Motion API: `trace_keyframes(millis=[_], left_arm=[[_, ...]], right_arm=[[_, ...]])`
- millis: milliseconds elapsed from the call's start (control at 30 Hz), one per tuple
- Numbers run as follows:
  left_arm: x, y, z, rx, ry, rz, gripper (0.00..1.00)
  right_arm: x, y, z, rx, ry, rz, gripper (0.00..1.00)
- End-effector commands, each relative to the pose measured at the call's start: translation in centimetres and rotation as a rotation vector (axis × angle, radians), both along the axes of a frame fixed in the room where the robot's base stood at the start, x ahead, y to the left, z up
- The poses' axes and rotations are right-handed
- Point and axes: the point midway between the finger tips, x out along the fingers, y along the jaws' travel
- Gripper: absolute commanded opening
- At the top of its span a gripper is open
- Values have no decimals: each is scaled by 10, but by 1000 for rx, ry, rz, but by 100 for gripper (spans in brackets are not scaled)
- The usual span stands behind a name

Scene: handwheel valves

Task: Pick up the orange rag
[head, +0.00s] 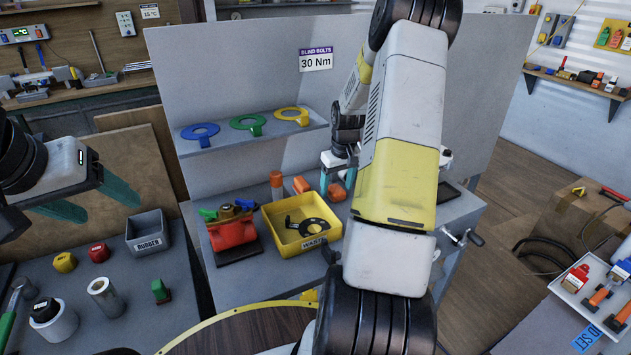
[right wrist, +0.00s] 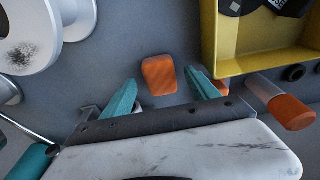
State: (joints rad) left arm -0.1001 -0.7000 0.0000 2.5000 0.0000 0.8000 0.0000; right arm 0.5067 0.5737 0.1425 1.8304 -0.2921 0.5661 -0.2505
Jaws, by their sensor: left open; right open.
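An orange rag (right wrist: 160,75), a small folded block with a textured face, lies on the grey bench between the fingers of my right gripper (right wrist: 161,91) in the right wrist view. The fingers are open with a gap on both sides. In the head view the rag (head: 337,191) lies right of the yellow tray, just below my right gripper (head: 338,177), which my forearm partly hides. A second orange piece (head: 301,184) lies behind the tray; a finger partly covers it in the right wrist view. My left gripper (head: 95,200) is open and empty over the left bench.
The yellow tray (right wrist: 222,68) stands close beside the right gripper, with dark parts inside. An orange-topped cylinder (right wrist: 291,112) stands near its far corner. A grey rubber bin (head: 149,236) and several small parts stand on the left bench.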

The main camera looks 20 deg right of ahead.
Motion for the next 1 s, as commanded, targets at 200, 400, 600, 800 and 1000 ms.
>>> trace_keyframes(millis=[200,400,600,800,1000], left_arm=[[0,0,0,0,0,0,66],[0,0,0,0,0,0,66],[0,0,0,0,0,0,66],[0,0,0,0,0,0,66],[0,0,0,0,0,0,66]], right_arm=[[3,0,-16,-1,-2,1,69],[3,0,-16,-1,-1,1,55],[3,1,-16,0,-1,1,16],[3,1,-16,0,-1,1,4],[1,0,-12,-1,-1,0,4]])
